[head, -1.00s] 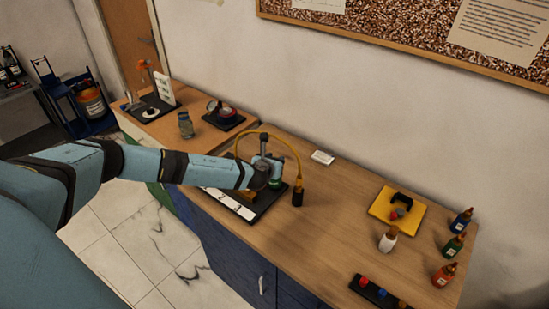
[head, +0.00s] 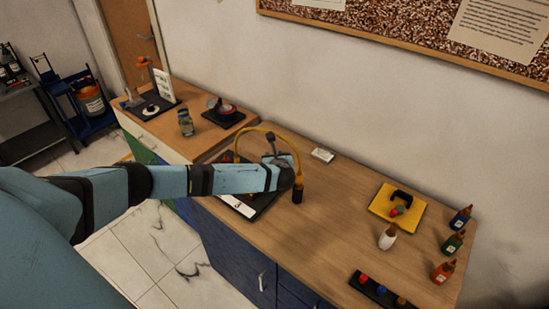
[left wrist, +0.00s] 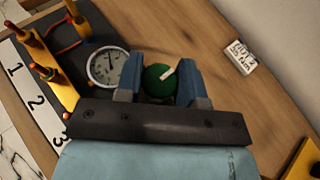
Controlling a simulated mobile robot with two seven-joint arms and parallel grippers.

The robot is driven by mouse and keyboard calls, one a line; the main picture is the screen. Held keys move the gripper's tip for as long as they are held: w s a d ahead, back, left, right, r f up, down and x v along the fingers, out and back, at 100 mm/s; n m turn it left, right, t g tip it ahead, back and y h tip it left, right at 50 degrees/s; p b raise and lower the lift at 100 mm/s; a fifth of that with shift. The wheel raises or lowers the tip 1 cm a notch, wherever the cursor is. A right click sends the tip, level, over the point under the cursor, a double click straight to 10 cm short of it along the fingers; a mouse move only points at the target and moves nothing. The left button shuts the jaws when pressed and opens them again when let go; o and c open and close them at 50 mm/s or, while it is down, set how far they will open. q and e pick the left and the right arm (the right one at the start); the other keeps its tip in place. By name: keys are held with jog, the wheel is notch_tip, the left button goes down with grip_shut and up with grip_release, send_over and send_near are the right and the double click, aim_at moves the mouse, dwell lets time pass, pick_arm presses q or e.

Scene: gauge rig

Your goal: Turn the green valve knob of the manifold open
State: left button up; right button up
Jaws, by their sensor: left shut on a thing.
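The green valve knob (left wrist: 158,84) is round, with a white pointer mark directed to the upper right in the left wrist view. My left gripper (left wrist: 161,78) has its two blue fingers on either side of the knob, shut on it. In the head view my left arm covers the knob and the gripper fingers. The manifold has a black base (head: 262,207), a white strip (left wrist: 33,108) numbered 1, 2, 3, and a white round gauge (left wrist: 108,66) beside the knob. My right gripper is in neither view.
A yellow hose (head: 268,129) arches over the manifold. A small white label (head: 322,154) lies behind it. The bench between is clear.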

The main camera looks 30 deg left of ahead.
pick_arm(q)
jog(key=shift+r, duration=0.1)
jog(key=o, duration=0.9)
jog(key=b+v, duration=0.2)
jog(key=v, duration=1.1)
jog(key=shift+s+d+r, duration=0.1)
jog(key=shift+s+d, duration=0.1)
jog(key=shift+s, duration=0.1)
